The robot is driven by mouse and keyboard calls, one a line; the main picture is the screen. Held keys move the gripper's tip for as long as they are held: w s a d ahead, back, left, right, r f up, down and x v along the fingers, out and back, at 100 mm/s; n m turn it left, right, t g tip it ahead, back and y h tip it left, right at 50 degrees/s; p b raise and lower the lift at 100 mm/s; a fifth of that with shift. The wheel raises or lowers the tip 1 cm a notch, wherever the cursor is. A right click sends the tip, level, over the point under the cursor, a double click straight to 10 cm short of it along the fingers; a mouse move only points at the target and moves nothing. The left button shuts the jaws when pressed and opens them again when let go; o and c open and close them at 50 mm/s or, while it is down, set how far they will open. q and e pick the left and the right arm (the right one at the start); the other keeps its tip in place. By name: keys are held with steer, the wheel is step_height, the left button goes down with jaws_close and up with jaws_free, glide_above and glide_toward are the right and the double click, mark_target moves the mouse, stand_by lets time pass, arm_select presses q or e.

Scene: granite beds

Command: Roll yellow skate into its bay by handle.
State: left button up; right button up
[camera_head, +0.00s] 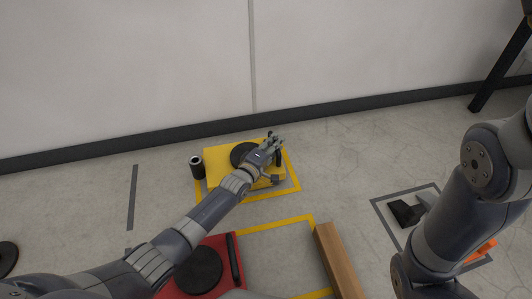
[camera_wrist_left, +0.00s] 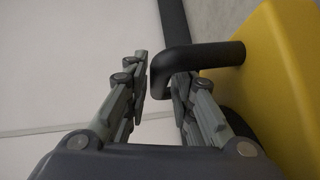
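The yellow skate (camera_head: 215,161) lies on the floor near the wall, with a round black pad (camera_head: 243,153) on top and a black handle (camera_head: 279,158) at its right side. It is largely within a yellow floor outline (camera_head: 297,176). My left gripper (camera_head: 275,141) reaches over the skate to the handle. In the left wrist view, my left gripper (camera_wrist_left: 160,80) has its fingers apart, with the bent black handle (camera_wrist_left: 205,56) between them. A narrow gap shows on the left finger's side; contact on the other side is unclear. My right gripper cannot be made out.
A dark cylinder (camera_head: 196,167) stands at the skate's left. A red skate (camera_head: 221,248) is nearer, beside another yellow outline (camera_head: 285,222) and a wooden beam (camera_head: 339,262). A black object (camera_head: 405,212) sits in a grey outline at right. The wall (camera_head: 130,75) closes the far side.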

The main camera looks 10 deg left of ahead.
arm_select(q)
steer(key=v, duration=1.1)
steer(key=shift+s, duration=0.3)
steer(key=shift+r, duration=0.1)
